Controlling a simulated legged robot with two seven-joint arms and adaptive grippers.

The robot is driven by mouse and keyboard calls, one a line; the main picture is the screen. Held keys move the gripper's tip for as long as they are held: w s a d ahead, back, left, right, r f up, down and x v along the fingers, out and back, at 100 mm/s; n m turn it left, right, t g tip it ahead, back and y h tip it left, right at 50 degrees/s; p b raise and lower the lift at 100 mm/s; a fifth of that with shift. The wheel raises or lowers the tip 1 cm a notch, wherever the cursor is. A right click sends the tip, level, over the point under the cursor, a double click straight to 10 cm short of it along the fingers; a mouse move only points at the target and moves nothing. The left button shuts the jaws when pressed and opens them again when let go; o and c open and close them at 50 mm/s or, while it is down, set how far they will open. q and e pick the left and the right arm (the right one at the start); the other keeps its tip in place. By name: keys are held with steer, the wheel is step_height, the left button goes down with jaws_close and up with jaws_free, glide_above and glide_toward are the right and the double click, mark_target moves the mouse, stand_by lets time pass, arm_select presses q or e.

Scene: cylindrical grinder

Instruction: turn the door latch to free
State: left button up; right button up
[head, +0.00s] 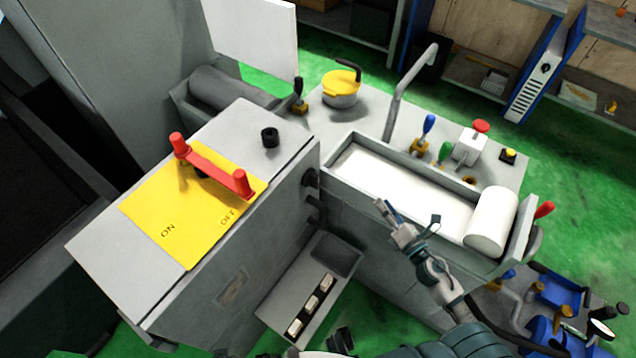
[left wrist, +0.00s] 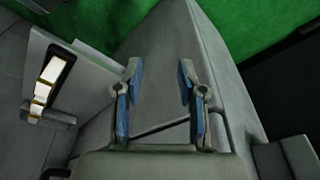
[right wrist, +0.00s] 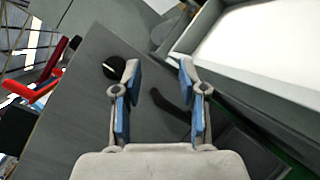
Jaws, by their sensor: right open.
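No part is marked as the door latch, and I cannot tell which one it is. A round black knob (head: 270,137) stands on the grey cabinet top. Dark handle-like parts (head: 311,178) are on the cabinet's side facing the trough. My right gripper (head: 408,214) is open and empty, in front of the trough and right of those parts. In the right wrist view a round black knob (right wrist: 114,68) is partly behind the left finger, and a dark elongated shape (right wrist: 171,104) shows between the open fingers. My left gripper (left wrist: 160,90) is open and empty above grey surfaces.
A red handle (head: 212,168) sits on a yellow ON/OFF plate (head: 160,205) on the cabinet. The trough (head: 345,186) holds a white roller (head: 491,220). Small levers (head: 428,125) stand behind it. A tray with white switches (head: 312,300) juts out below the cabinet.

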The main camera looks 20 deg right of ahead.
steer(key=s+a+r+n+g+y, duration=0.25)
steer(key=a+r+n+y, duration=0.35)
steer(key=n, duration=0.8)
steer(key=n+g+y+p, duration=0.1)
steer(key=g+p, duration=0.1)
steer(key=p, duration=0.1)
glide_toward(318, 181)
steer(key=shift+t, duration=0.25)
steer(key=x, duration=0.4)
steer(key=shift+w+a+r, duration=0.1)
steer(key=shift+w+a, duration=0.1)
steer(key=shift+a, duration=0.05)
steer(key=x, duration=0.3)
steer(key=shift+w+f, duration=0.25)
steer(key=shift+w, duration=0.1)
steer(key=shift+w+a+f, duration=0.1)
steer(key=shift+w+a, duration=0.2)
steer(key=shift+w, duration=0.1)
arm_select(q)
step_height(318, 181, down, 9)
steer(key=s, duration=0.2)
steer(key=shift+s+d+f, duration=0.2)
steer(key=shift+s+d, duration=0.05)
steer(key=shift+d, duration=0.05)
arm_select(e)
steer(key=shift+a, duration=0.15)
jaws_close()
